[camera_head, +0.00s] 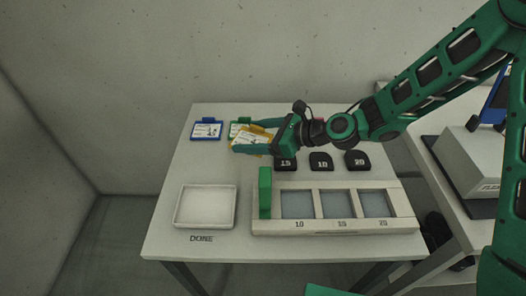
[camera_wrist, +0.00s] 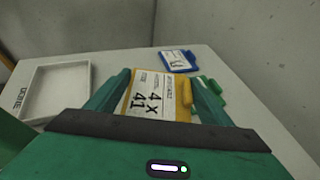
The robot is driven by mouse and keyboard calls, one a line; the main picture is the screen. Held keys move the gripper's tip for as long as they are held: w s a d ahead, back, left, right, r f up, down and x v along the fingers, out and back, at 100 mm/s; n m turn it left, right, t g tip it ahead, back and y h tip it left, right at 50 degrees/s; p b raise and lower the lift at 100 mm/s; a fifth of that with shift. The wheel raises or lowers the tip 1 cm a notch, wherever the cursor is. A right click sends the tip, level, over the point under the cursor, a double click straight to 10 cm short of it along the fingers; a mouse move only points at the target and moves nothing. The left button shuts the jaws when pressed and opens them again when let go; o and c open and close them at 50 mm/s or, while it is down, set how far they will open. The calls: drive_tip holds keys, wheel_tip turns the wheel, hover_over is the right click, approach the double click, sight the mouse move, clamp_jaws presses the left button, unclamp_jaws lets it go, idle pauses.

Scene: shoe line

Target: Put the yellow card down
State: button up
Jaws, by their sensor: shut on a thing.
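The yellow card (camera_head: 250,141) has a white printed label and is held by my gripper (camera_head: 256,140) above the back left part of the table.
A white tray (camera_head: 179,222) marked DONE stands front left. A white rack (camera_head: 333,227) with compartments 10, 15 and 20 stands front right, with a green block (camera_head: 265,193) upright at its left end. Black pieces (camera_head: 321,162) lie behind it. A side table (camera_head: 452,215) is at right.

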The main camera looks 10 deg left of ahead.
sight(252, 159)
drive_tip(key=shift+s+a+f, duration=0.1)
drive_tip(key=shift+f, duration=3.35)
drive_tip(key=o, duration=0.8)
drive_tip(key=shift+f, duration=0.1)
drive_tip(key=shift+c, duration=0.2)
